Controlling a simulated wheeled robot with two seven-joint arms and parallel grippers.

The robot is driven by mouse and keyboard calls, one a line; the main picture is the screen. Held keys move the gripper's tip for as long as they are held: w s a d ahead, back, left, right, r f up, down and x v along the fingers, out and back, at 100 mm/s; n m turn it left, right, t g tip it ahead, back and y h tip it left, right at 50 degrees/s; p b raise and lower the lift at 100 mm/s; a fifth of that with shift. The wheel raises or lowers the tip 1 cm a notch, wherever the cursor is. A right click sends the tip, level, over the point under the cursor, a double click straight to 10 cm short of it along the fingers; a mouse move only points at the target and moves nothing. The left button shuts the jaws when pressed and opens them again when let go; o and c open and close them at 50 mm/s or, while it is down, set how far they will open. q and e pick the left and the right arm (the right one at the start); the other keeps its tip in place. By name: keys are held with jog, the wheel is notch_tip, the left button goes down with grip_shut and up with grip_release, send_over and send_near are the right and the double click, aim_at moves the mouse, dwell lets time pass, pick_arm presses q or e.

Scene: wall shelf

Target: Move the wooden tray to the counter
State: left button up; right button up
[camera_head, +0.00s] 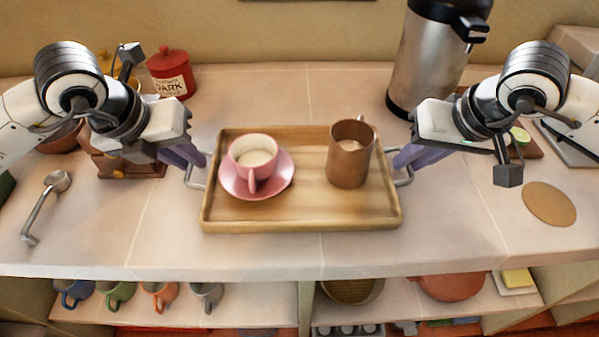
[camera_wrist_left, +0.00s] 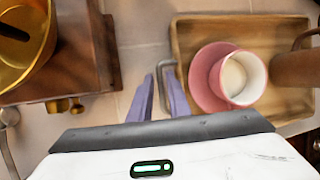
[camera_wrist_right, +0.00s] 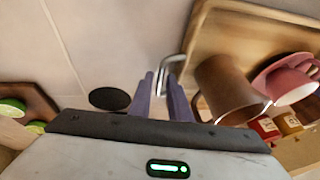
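The wooden tray (camera_head: 300,222) lies flat on the tiled counter, with a metal loop handle at each short end. A pink cup (camera_head: 254,158) stands on a pink saucer (camera_head: 229,190) on its left half. A brown mug (camera_head: 349,155) stands on its right half. My left gripper (camera_head: 200,160) is at the tray's left handle (camera_wrist_left: 168,104); its purple fingers are slightly apart, with the handle between the tips. My right gripper (camera_head: 400,160) is at the right handle (camera_wrist_right: 163,76) in the same way. I see no clear contact with either handle.
A steel flask (camera_head: 425,65) stands behind the tray at right, and a red jar (camera_head: 172,75) at back left. A ladle (camera_head: 42,205) lies left and a round coaster (camera_head: 549,204) right. Shelves with mugs (camera_head: 118,296) are below the counter's front edge.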

pick_arm(q)
grip_shut()
pick_arm(e)
grip_shut()
